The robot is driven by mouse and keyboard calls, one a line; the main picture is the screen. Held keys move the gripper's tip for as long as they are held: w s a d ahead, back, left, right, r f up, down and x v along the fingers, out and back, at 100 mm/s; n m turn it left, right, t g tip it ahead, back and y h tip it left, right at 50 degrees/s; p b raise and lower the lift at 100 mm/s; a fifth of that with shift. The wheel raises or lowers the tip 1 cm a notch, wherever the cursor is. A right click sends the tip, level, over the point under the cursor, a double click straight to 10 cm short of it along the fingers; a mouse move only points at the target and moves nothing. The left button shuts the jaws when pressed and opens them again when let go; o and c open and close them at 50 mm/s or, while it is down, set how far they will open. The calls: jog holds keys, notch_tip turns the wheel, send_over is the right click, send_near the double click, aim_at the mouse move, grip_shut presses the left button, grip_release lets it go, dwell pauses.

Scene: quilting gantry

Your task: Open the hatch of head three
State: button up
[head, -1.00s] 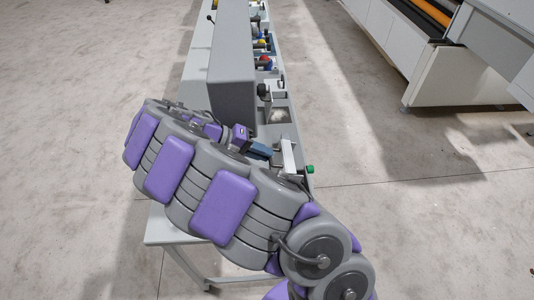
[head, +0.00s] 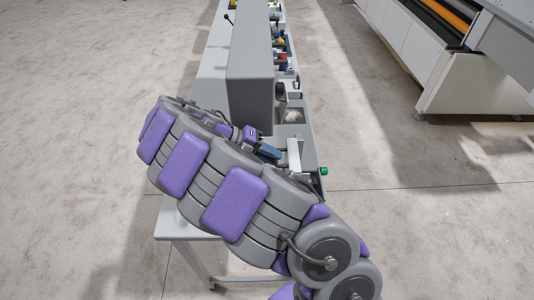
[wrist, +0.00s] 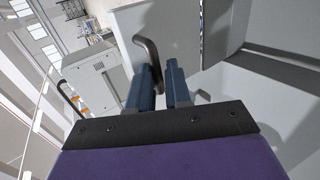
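A dark bent rod handle (wrist: 148,52) rises against a pale grey panel (wrist: 185,30) in the wrist view. I cannot tell for certain whether this panel is the hatch of head three. My gripper (wrist: 161,75) has two blue fingers standing a little apart, with the handle's lower part in the gap between them. A firm hold on it is not clear. In the head view, my blue gripper (head: 269,152) is low over the near end of the long grey machine, beside an upright light plate (head: 295,156). My arm hides much of this end.
A tall grey housing (head: 250,85) stands along the machine just beyond my gripper. A green button (head: 324,171) sits on the near right edge. Coloured parts (head: 282,60) line the far side. A white machine (head: 440,60) stands at right, with open floor (head: 380,150) between.

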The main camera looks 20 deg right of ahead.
jog(key=o, duration=0.3)
jog(key=shift+d+r, duration=0.15)
jog(key=shift+d, duration=0.1)
jog(key=shift+w+a, duration=0.1)
jog(key=shift+a, duration=0.05)
jog(key=shift+p+v, duration=4.55)
jog(key=shift+v, duration=4.1)
jog(key=shift+r, duration=0.1)
